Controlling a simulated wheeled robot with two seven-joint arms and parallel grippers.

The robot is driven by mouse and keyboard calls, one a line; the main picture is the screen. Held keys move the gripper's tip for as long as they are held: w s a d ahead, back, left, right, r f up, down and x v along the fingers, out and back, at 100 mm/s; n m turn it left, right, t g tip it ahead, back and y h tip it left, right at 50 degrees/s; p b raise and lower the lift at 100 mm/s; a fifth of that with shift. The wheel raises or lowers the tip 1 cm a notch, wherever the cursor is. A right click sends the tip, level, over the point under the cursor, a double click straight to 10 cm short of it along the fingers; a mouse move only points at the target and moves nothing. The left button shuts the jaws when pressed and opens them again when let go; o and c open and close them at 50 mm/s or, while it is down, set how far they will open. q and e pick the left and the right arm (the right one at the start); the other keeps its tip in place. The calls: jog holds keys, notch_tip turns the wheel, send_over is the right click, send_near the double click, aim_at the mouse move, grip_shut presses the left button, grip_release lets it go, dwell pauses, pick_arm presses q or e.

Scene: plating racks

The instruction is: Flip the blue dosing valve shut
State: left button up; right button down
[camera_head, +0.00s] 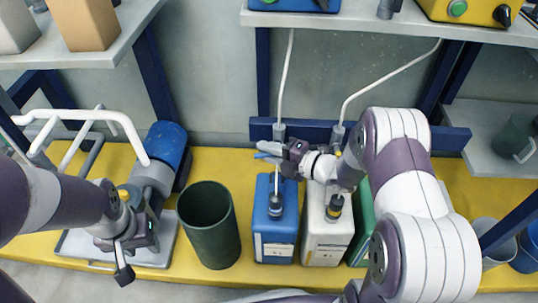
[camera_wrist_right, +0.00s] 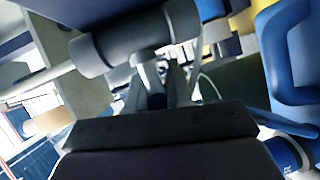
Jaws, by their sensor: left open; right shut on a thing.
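The blue dosing valve's handle appears as a blue-grey lever (camera_head: 267,147) in the head view, pointing left in front of the blue rail. My right gripper (camera_head: 283,152) is shut at the lever's right end, with the wrist roughly level. The fingers partly cover the valve, so its exact angle is unclear. In the right wrist view a dark cylinder (camera_wrist_right: 115,45) lies across the fingertips (camera_wrist_right: 162,75). A blue canister (camera_head: 274,235) stands below the gripper. My left gripper (camera_head: 124,260) is open and empty at the left, over a metal tray (camera_head: 95,247).
A white canister (camera_head: 324,238) and a green one (camera_head: 361,215) stand right of the blue canister. A dark green bin (camera_head: 209,225) stands left of it. A white pipe (camera_head: 287,80) drops to the blue rail (camera_head: 315,130). A blue cylinder (camera_head: 166,145) lies at the left.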

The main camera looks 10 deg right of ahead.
jog(key=shift+t+y, duration=0.3)
jog(key=shift+r+m+b, duration=0.1)
jog(key=shift+m+b, duration=0.2)
jog(key=c, duration=1.1)
grip_release()
